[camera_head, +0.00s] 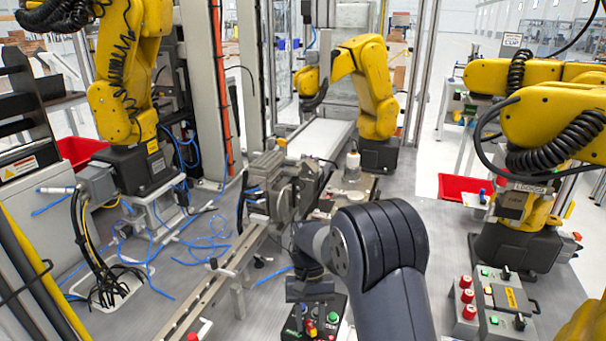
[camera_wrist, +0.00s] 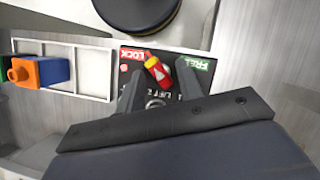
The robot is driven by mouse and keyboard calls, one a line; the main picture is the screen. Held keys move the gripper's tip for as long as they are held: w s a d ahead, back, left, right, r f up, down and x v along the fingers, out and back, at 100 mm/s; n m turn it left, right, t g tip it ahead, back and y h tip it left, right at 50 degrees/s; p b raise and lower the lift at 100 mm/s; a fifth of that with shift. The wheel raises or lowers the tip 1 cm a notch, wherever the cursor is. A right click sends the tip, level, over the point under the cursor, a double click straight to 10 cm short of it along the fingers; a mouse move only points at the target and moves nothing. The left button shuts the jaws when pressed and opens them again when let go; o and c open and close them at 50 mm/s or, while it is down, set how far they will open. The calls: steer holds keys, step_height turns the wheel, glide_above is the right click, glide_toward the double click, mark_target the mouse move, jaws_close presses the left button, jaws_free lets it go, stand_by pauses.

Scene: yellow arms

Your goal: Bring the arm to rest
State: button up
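My dark grey arm (camera_head: 375,255) reaches forward from the bottom of the head view and bends down at the middle. A red and yellow switch handle (camera_wrist: 157,70) shows between and beyond the fingertips, on a black panel (camera_wrist: 152,92) marked LOCK and FREE. I see nothing held; whether a finger touches the panel or switch, I cannot tell.
Yellow robot arms stand at the left (camera_head: 125,75), back (camera_head: 368,80) and right (camera_head: 550,115). A metal conveyor rail (camera_head: 215,275) runs left of my arm. A control box with red knobs (camera_head: 490,300) is at lower right.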

steer(key=m+y, duration=0.1)
steer(key=m, duration=0.1)
steer(key=m+y, duration=0.1)
steer(key=m, duration=0.2)
steer(key=shift+d+t+b, duration=0.2)
steer(key=shift+t+b, duration=0.1)
steer(key=shift+b, duration=0.1)
steer(key=shift+s+m+y+b, duration=0.1)
steer(key=shift+m+y+b, duration=0.45)
steer(key=shift+m, duration=1.35)
steer(key=shift+t, duration=0.3)
